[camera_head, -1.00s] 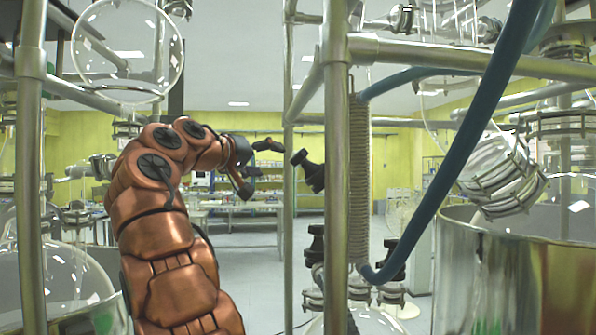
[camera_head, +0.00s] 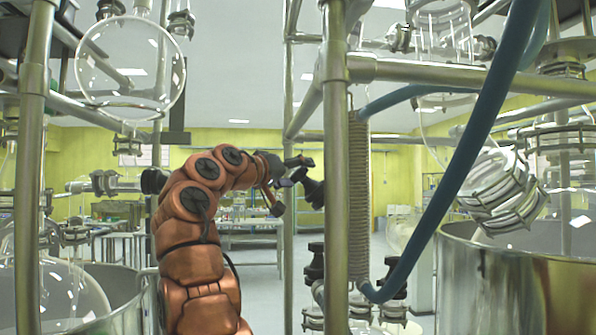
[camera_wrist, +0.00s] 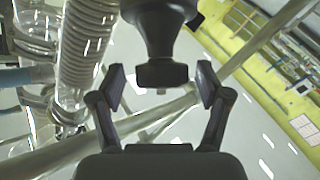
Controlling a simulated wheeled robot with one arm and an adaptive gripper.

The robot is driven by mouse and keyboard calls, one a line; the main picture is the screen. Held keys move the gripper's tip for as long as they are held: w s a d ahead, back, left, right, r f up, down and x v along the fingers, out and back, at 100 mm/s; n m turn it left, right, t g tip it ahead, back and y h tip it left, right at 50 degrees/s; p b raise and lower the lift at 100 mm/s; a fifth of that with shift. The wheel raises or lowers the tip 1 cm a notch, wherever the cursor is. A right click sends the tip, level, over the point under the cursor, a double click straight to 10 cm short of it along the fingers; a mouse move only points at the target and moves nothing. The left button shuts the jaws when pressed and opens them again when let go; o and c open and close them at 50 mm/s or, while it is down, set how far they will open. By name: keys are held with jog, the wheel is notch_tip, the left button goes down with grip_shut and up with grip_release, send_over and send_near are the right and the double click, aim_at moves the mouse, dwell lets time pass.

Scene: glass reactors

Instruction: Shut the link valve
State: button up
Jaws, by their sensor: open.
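A black valve (camera_head: 313,190) sits beside the upright steel post in the head view, left of it. I take it for the link valve. My gripper (camera_head: 301,172) is open at its upper left side. In the wrist view the valve's dark body comes down from the top and ends in a short black handle (camera_wrist: 162,73). The handle lies between the two open fingers of my gripper (camera_wrist: 161,84). Gaps show on both sides, and neither finger clearly touches it. Whether the handle is turned open or shut I cannot tell.
A steel post (camera_head: 335,130) and a coiled column (camera_head: 359,190) stand close to the right of the valve. A blue hose (camera_head: 455,170) hangs further right. Another black valve (camera_head: 153,181) is left of my arm. Glass vessels and metal pots flank both sides.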

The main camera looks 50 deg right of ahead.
jog(key=shift+w+d, duration=0.1)
jog(key=shift+d, duration=0.3)
jog(key=c, duration=1.2)
jog(key=shift+o, duration=0.2)
jog(key=shift+r+m+g+h+p, duration=0.1)
jog(key=shift+m+g+h+p, duration=0.4)
jog(key=shift+m+g+p, duration=1.3)
jog(key=m+g+p, duration=0.1)
jog(key=m, duration=0.1)
jog(key=m+g+p, duration=0.1)
jog(key=g+p, duration=0.1)
jog(key=m+g+p, duration=0.2)
jog(key=shift+r+m+y, duration=0.25)
jog(key=shift+m+y, duration=0.05)
jog(key=m+g+y+p, duration=0.2)
jog(key=m+g+p, duration=0.2)
jog(key=p, duration=0.3)
jog(key=shift+m, duration=0.4)
jog(key=shift+f+m+g+y+p, duration=0.1)
jog(key=shift+m+g+y+p, duration=0.4)
jog(key=shift+m+g+p, duration=0.45)
jog(key=shift+p, duration=0.4)
